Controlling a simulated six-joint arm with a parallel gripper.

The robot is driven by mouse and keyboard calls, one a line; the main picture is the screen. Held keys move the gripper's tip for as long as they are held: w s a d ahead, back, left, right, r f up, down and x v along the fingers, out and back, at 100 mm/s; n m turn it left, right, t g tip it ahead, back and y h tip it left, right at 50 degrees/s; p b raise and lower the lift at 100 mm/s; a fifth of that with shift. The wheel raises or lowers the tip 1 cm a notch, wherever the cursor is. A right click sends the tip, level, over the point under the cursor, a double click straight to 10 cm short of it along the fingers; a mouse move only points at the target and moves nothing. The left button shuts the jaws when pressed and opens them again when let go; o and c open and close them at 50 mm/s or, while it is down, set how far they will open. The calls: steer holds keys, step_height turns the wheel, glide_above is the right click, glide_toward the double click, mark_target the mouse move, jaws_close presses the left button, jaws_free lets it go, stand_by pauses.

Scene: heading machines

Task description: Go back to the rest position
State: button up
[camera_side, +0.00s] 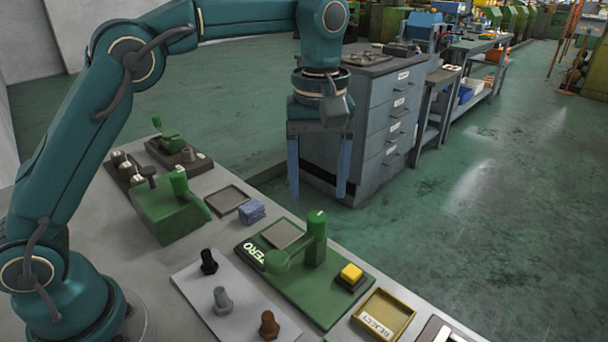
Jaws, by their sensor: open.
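Three bolts, one black (208,262), one grey (222,300) and one brown (269,324), stand on a pale plate. A blue block (251,211), a dark tray (227,200), a yellow button (351,273) and a yellow reject tray (384,314) are nearby. A drawer cabinet (385,110) stands behind.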

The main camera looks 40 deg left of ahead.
steer(key=r, duration=0.1)
steer(key=a+r+t, duration=0.1)
steer(key=r, duration=0.1)
steer(key=shift+s, duration=0.1)
steer(key=s+a+r+m+t, duration=0.1)
steer(key=s+a+r+t, duration=0.15)
steer(key=s+r, duration=0.45)
steer(key=s+a+f+m+t, duration=0.2)
steer(key=s+a+f+m, duration=0.1)
steer(key=s+f+m, duration=0.5)
steer(key=shift+s+f, duration=0.9)
steer(key=shift+s, duration=0.1)
